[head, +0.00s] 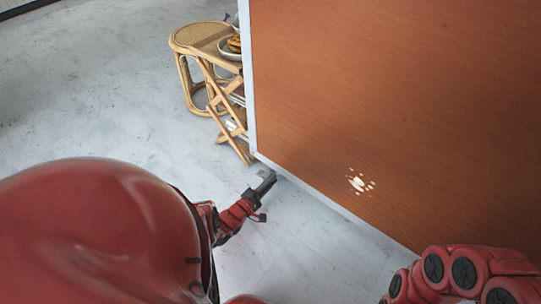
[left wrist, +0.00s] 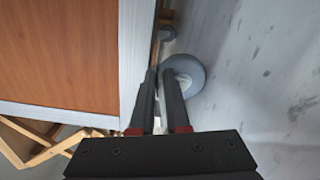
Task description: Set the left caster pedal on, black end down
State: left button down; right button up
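The cart (head: 400,90) is a large orange-brown panel with a pale metal edge; its side also shows in the left wrist view (left wrist: 60,50). A grey caster wheel (left wrist: 186,74) stands under the cart's edge, just beyond and beside my left fingertips. No caster pedal or black end can be made out; my fingers cover part of that area. My left gripper (head: 267,184) is low by the cart's bottom corner. In the left wrist view its two dark fingers (left wrist: 161,78) are close together with a narrow gap; whether they grip anything is unclear. My right gripper is out of view.
A rattan stool (head: 190,45) and a folding wooden stand with a plate of food (head: 231,48) are behind the cart's corner. The grey floor (head: 90,90) at the left is clear.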

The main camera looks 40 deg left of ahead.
pick_arm(q)
jog(key=shift+f, duration=0.1)
dwell(0.3)
jog(key=shift+d+f+m+b, duration=0.1)
jog(key=shift+f+m+b, duration=0.2)
jog(key=shift+m, duration=0.5)
jog(key=shift+f+m, duration=0.25)
jog(key=shift+m, duration=0.7)
jog(key=shift+f+m, duration=0.25)
jog(key=shift+m, duration=0.7)
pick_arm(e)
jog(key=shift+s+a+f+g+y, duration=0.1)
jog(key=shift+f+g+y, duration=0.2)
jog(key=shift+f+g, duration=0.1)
pick_arm(q)
jog(key=c, duration=0.9)
grip_release()
